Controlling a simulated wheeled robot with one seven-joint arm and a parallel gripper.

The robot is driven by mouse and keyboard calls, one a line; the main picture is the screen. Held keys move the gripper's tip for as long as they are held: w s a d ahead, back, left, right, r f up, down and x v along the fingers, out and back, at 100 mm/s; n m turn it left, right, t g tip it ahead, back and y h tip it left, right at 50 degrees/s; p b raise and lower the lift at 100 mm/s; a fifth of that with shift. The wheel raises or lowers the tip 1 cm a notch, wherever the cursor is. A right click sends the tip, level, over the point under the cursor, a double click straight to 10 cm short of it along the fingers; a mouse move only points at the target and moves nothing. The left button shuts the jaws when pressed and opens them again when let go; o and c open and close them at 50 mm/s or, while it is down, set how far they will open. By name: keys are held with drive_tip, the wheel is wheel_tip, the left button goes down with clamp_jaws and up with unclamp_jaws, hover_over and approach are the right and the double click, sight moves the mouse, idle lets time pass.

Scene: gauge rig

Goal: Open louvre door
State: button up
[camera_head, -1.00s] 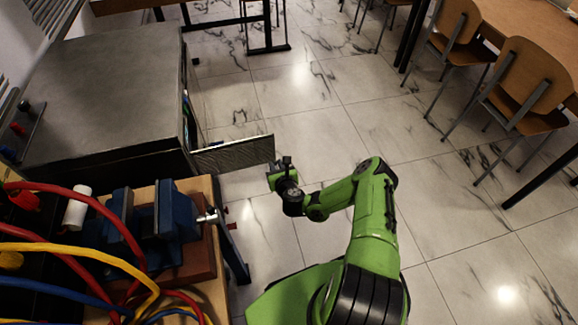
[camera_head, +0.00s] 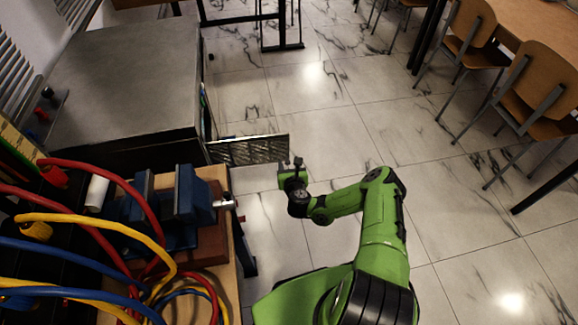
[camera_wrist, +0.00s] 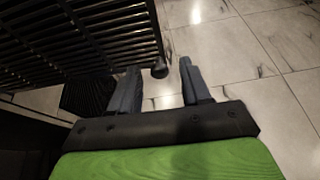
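The louvre door (camera_head: 250,150) is a thin slatted panel standing out from the near right corner of the grey cabinet (camera_head: 125,90), so it is partly open. In the wrist view the door (camera_wrist: 75,40) fills the top left with dark slats, and a small dark round knob (camera_wrist: 160,71) is at its lower right edge. My gripper (camera_head: 292,165) is beside the door's free end. In the wrist view its two fingers stand apart on either side of the knob, and I cannot tell whether either touches it.
A wooden bench (camera_head: 215,285) with a blue vise (camera_head: 195,195) and coloured hoses stands at the near left, close to the door. Chairs (camera_head: 540,85) and a table are at the right. The tiled floor (camera_head: 340,140) between is clear.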

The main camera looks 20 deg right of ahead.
drive_tip(key=shift+s+a, duration=0.1)
drive_tip(key=shift+s+a+r+p, duration=0.1)
drive_tip(key=shift+s+p, duration=0.1)
drive_tip(key=shift+p, duration=0.1)
drive_tip(key=p+v, duration=1.5)
drive_tip(key=p, duration=0.2)
drive_tip(key=shift+p, duration=0.35)
